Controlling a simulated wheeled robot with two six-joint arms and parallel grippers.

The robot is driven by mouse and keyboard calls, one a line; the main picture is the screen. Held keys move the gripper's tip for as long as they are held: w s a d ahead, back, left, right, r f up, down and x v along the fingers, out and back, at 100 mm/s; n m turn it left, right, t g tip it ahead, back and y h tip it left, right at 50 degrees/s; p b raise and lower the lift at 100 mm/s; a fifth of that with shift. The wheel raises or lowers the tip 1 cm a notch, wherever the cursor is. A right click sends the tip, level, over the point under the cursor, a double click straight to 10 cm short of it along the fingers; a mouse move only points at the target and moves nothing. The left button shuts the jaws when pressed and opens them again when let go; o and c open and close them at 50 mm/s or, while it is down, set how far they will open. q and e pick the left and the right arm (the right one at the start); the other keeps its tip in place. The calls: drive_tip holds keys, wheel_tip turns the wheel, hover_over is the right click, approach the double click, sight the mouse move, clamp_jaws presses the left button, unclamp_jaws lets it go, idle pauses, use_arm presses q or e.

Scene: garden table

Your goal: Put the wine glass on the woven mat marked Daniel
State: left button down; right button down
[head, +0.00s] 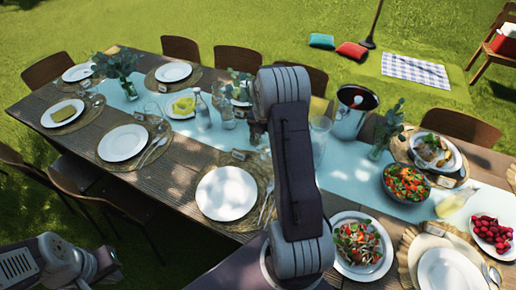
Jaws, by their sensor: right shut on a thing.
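My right arm rises through the middle of the head view. Only a dark edge of what appears to be my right gripper (257,131) shows beside the arm's upper end. It is shut, but its fingers and what they hold are hidden. My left gripper (105,266) is low at the left, off the table; its opening is unclear. Woven mats lie under the plates, including a centre mat (262,169) and a front right mat (408,250). Small cards (239,155) stand by them; their names are unreadable.
A metal bucket (351,114), a clear cylinder (319,138) and a plant vase (380,140) stand right of my arm. Salad bowls (361,247) and radishes (492,230) crowd the right. A bottle (201,109) stands on the blue runner. Bare wood shows around (180,165).

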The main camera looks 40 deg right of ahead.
sight(258, 154)
drive_tip(key=w+f, duration=0.1)
drive_tip(key=w+a, duration=0.1)
drive_tip(key=shift+w+a+f, duration=0.3)
drive_tip(key=shift+f, duration=0.05)
drive_tip(key=shift+s+f, duration=0.1)
drive_tip(key=shift+f, duration=1.95)
drive_tip(key=shift+c, duration=1.1)
unclamp_jaws()
drive_tip(key=shift+f, duration=0.1)
